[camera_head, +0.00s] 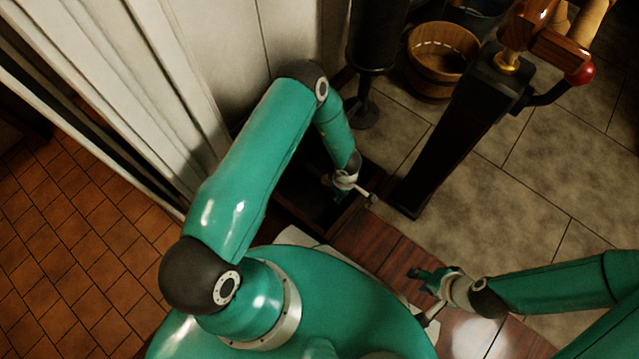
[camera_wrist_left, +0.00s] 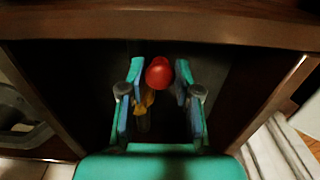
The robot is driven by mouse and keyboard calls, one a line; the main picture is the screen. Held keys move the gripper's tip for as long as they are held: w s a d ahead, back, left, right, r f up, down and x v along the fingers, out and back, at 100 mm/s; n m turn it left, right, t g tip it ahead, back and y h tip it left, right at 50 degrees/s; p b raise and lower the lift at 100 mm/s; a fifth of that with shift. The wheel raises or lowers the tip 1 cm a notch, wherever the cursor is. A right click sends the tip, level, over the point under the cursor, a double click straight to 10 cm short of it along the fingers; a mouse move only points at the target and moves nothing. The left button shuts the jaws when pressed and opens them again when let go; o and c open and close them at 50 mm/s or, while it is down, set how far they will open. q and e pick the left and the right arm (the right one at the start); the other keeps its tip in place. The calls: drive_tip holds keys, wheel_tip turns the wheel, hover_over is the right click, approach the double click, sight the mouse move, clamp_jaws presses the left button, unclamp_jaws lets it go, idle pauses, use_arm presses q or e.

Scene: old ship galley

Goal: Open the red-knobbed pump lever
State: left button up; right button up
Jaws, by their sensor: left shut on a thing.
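In the left wrist view a red knob (camera_wrist_left: 159,73) sits between the fingers of my left gripper (camera_wrist_left: 160,98), in front of a dark recess. My left gripper is shut on this red-knobbed lever; a yellowish part and a dark stem show below the knob. In the head view my left gripper (camera_head: 329,182) points down into a dark opening, where the knob is hidden. My right gripper (camera_head: 420,277) is open and empty over the brown wooden surface. Another red knob (camera_head: 580,73) sits on a black arm of the dark post at upper right, away from both grippers.
The dark post (camera_head: 447,140) with wooden handles stands right of my left arm. A wooden bucket (camera_head: 425,78) and a black cylinder (camera_head: 372,40) stand behind. White panels (camera_head: 190,70) line the left. A wooden edge (camera_wrist_left: 170,25) crosses above the recess. Grey tiles (camera_head: 545,165) are clear at right.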

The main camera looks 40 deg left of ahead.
use_arm(q)
drive_tip(key=shift+w+d, duration=0.15)
drive_tip(key=shift+w, duration=0.1)
drive_tip(key=shift+w, duration=0.1)
drive_tip(key=shift+w+d, duration=0.2)
drive_tip(key=shift+w, duration=0.5)
drive_tip(key=shift+w+d, duration=0.15)
drive_tip(key=shift+w, duration=0.5)
drive_tip(key=o, duration=1.3)
drive_tip(key=shift+s, duration=0.1)
drive_tip(key=shift+r, duration=0.15)
wheel_tip(320, 180, up, 11)
drive_tip(key=p, duration=0.9)
